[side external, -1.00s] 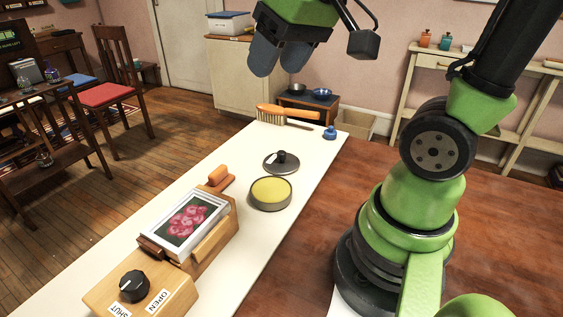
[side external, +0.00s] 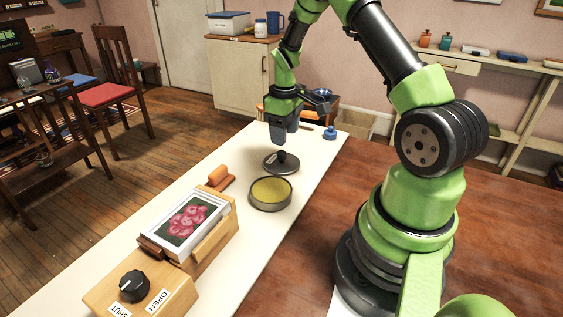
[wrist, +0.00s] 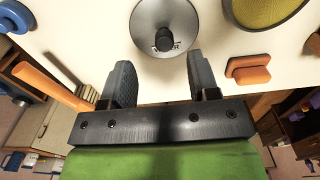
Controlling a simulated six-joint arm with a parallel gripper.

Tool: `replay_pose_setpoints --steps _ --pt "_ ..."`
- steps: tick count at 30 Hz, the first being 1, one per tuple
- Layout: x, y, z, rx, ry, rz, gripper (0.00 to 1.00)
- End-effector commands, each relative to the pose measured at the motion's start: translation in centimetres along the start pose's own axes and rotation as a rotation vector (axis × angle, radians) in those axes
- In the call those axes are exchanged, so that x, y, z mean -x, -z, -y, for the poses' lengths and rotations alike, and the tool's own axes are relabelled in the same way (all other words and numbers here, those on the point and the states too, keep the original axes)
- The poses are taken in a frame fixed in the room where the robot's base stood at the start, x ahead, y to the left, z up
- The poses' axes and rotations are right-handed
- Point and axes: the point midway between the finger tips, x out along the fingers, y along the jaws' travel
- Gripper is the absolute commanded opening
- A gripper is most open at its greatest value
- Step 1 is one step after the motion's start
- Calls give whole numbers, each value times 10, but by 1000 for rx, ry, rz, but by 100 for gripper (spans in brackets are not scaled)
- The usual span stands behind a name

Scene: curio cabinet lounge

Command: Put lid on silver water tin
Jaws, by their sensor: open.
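The lid (side external: 270,165) is a round grey metal disc with a black knob, lying flat on the white strip of table. It also shows in the wrist view (wrist: 180,22), with lettering beside the knob. The open round tin (side external: 270,206), with yellow contents, stands just in front of the lid, apart from it. The tin shows at the top right of the wrist view (wrist: 305,4). My gripper (side external: 281,145) is over the lid, pointing down. In the wrist view my gripper (wrist: 158,70) is open and empty, its fingers short of the knob.
An orange-handled piece (side external: 218,176) is near the tin. A blue knobbed object (side external: 330,132) and a brush (wrist: 45,87) lie beyond the lid.

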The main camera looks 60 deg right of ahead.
Motion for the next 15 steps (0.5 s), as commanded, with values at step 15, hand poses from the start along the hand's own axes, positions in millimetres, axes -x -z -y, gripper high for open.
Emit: replay_pose_setpoints --steps 15 --pt "-62 6 5 -1 1 1 55"
